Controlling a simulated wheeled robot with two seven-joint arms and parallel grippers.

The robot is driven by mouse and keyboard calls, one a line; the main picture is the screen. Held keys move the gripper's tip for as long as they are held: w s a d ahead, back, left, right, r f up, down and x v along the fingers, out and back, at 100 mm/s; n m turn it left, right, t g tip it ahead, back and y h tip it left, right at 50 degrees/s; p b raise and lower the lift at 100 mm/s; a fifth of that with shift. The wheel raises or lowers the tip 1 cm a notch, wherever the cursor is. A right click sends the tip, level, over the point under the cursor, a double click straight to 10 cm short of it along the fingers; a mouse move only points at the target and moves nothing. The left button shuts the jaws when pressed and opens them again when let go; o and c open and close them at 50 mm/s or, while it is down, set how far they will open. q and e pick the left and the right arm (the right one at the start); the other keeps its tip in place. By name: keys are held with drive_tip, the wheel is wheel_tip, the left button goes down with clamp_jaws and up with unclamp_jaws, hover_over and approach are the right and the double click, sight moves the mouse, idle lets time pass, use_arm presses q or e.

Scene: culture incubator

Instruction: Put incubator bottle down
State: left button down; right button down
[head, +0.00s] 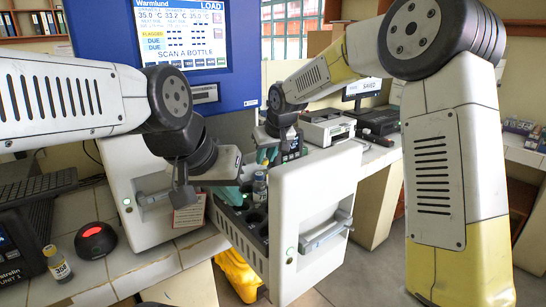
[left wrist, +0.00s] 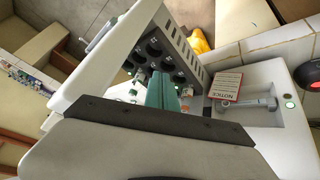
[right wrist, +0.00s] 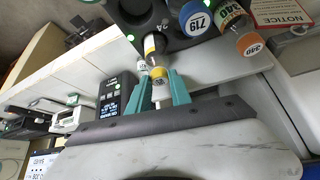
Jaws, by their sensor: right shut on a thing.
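The incubator drawer (head: 283,240) stands pulled out, with round wells in its dark rack (head: 240,222). My right gripper (head: 267,157) is above the rack's far end. My left gripper (head: 230,194) is over the rack's near side. Its teal fingers (left wrist: 163,90) look shut together, with nothing seen between them.
A bottle (head: 58,264) and a red-lit scanner (head: 95,240) stand on the left counter. The incubator screen (head: 183,33) reads "SCAN A BOTTLE". A notice card (head: 190,211) is beside the rack.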

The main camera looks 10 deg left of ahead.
drive_tip(key=c, duration=1.2)
unclamp_jaws()
drive_tip(key=shift+f, duration=0.1)
drive_tip(key=shift+o, duration=0.2)
drive_tip(key=v, duration=1.2)
